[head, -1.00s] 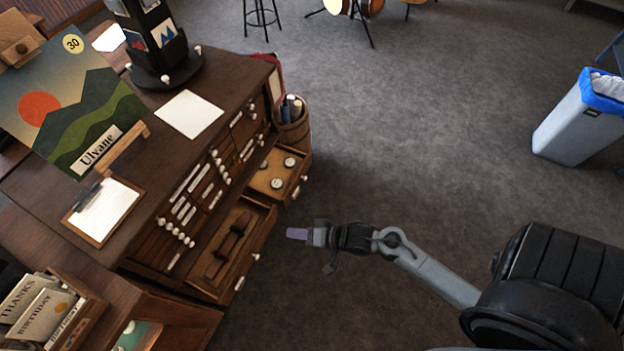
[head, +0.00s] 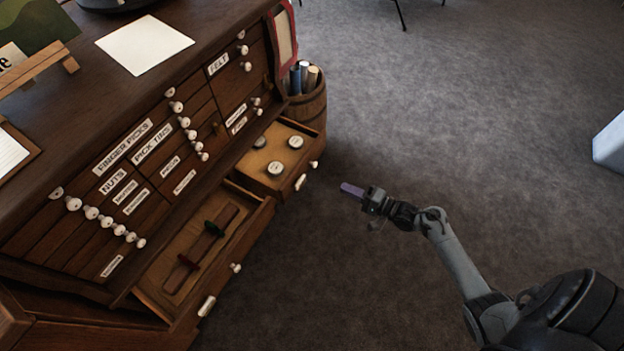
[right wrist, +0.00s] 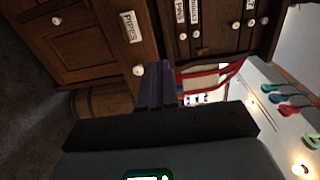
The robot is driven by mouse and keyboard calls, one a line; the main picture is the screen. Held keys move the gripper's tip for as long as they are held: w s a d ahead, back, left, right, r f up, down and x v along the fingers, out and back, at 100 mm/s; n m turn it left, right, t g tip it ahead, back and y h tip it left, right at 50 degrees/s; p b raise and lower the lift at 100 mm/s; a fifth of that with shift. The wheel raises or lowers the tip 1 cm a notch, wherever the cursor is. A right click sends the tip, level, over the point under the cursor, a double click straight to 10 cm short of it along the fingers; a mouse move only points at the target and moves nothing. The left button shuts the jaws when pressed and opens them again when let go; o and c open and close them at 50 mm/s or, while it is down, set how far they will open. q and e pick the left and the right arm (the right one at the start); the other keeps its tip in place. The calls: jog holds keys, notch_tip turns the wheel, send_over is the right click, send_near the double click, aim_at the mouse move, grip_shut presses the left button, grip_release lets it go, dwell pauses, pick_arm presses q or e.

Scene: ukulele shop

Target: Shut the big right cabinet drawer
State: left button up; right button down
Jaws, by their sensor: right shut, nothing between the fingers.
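The big right cabinet drawer (head: 258,181) stands pulled out of the dark wooden cabinet in the head view, with several round white-topped tins inside. Its front has a white label and a white knob. My right gripper (head: 347,187) is shut and empty, to the right of the drawer front, with a gap of carpet showing between them in the picture. Its purple fingers (right wrist: 156,86) also show close together in the right wrist view. My left gripper is not in view.
The lower left drawer (head: 253,226) is also open, with a red and a green clamp-like thing inside. A barrel (head: 312,108) with rolled items stands behind the right drawer. A grey bin (head: 610,147) is at the far right. Carpet around my right gripper is clear.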

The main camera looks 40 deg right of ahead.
notch_tip(320, 180, down, 3)
jog(key=w+b, duration=0.1)
jog(key=b, duration=0.8)
send_near(300, 168)
jog(key=x, duration=0.6)
jog(key=shift+s+f, duration=0.1)
jog(key=shift+f, duration=0.05)
jog(key=shift+w+a+b, duration=0.2)
jog(key=shift+w+b, duration=0.1)
jog(key=shift+w, duration=0.05)
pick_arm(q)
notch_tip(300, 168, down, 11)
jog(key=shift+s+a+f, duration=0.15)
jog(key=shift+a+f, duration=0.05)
pick_arm(e)
jog(key=shift+w, duration=0.1)
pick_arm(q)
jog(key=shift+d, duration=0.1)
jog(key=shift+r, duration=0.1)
